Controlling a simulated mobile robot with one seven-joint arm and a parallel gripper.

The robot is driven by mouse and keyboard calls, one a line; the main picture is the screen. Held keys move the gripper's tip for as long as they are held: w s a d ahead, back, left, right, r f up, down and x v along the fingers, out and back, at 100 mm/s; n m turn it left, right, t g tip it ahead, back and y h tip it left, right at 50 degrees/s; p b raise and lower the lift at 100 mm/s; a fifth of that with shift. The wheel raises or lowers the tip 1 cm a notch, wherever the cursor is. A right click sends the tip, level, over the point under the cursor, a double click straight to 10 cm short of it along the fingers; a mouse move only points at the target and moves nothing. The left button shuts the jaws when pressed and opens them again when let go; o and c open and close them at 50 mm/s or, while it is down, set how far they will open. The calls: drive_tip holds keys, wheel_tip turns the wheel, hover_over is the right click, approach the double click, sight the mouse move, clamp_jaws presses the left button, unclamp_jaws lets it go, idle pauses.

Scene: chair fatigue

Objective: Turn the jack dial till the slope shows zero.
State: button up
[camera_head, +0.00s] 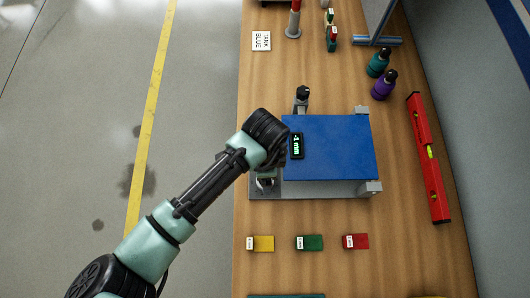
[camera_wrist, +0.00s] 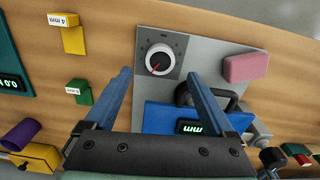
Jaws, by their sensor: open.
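The jack dial (camera_wrist: 158,58) is a round pale knob with a red pointer, on a grey plate with tick marks in the wrist view. The pointer aims toward the lower left. My gripper (camera_wrist: 160,77) is open and empty. Its two blue fingers spread to either side, with the dial between and beyond their tips; I cannot tell the gap. In the head view my wrist hides the dial and most of the gripper. A blue platform (camera_head: 335,148) carries a small display (camera_head: 296,146) with green characters ending in "mm"; its number is hard to read.
A pink block (camera_wrist: 245,67) and a black handle (camera_wrist: 215,100) are right of the dial. Yellow (camera_head: 263,243), green (camera_head: 311,243) and red (camera_head: 357,241) labelled blocks lie along the near bench. A red spirit level (camera_head: 428,160) lies at the right, near teal and purple bottles (camera_head: 383,87).

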wheel_tip(320, 180, up, 7)
idle(0.3)
